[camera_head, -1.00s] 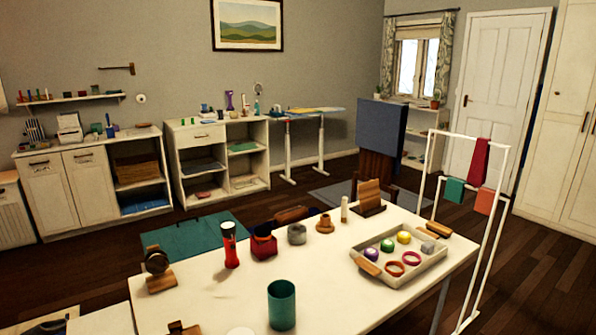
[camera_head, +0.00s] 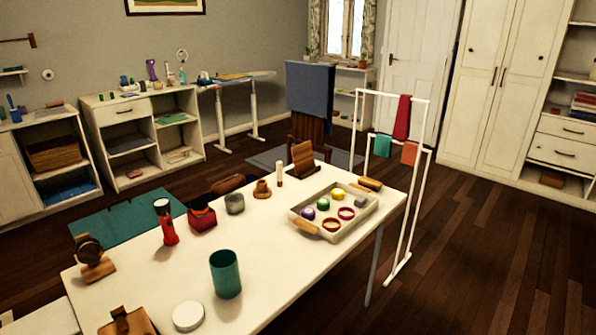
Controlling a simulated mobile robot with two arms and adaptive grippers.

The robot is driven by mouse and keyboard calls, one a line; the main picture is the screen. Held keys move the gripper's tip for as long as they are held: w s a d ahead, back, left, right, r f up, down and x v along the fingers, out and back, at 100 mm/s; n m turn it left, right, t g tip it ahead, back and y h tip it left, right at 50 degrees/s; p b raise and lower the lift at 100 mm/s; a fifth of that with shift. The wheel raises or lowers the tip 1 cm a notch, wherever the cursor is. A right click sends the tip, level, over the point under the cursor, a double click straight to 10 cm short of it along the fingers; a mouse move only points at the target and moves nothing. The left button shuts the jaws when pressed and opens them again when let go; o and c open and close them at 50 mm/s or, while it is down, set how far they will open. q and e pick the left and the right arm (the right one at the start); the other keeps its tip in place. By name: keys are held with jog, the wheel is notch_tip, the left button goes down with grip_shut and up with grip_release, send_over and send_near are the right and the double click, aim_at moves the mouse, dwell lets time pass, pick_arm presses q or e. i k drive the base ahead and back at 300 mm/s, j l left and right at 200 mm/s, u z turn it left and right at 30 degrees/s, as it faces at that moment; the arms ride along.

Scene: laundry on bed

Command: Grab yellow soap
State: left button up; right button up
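A yellow round piece (camera_head: 337,194), which looks like the yellow soap, lies in a pale tray (camera_head: 369,214) with wooden handles on the white table. A green piece (camera_head: 323,203) and a purple piece (camera_head: 307,213) lie beside it in the tray. Two reddish rings (camera_head: 346,213) and a grey piece (camera_head: 360,201) are in the tray's right part. Neither of my grippers shows in the head view.
The white table (camera_head: 285,262) also bears a teal cup (camera_head: 225,274), a red flashlight (camera_head: 166,222), a white round lid (camera_head: 188,316) and a wooden stand (camera_head: 303,160). A white drying rack (camera_head: 425,160) stands right of the table. Open wooden floor (camera_head: 480,240) lies to the right.

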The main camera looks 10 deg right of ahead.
aim_at(338, 194)
jog(key=i+l+u, duration=0.15)
jog(key=l, duration=0.15)
jog(key=i+l+u, duration=0.25)
jog(key=l, duration=0.35)
jog(key=i+l+u, duration=0.15)
jog(key=l, duration=0.2)
jog(key=i+l+u, duration=0.1)
jog(key=l, duration=0.25)
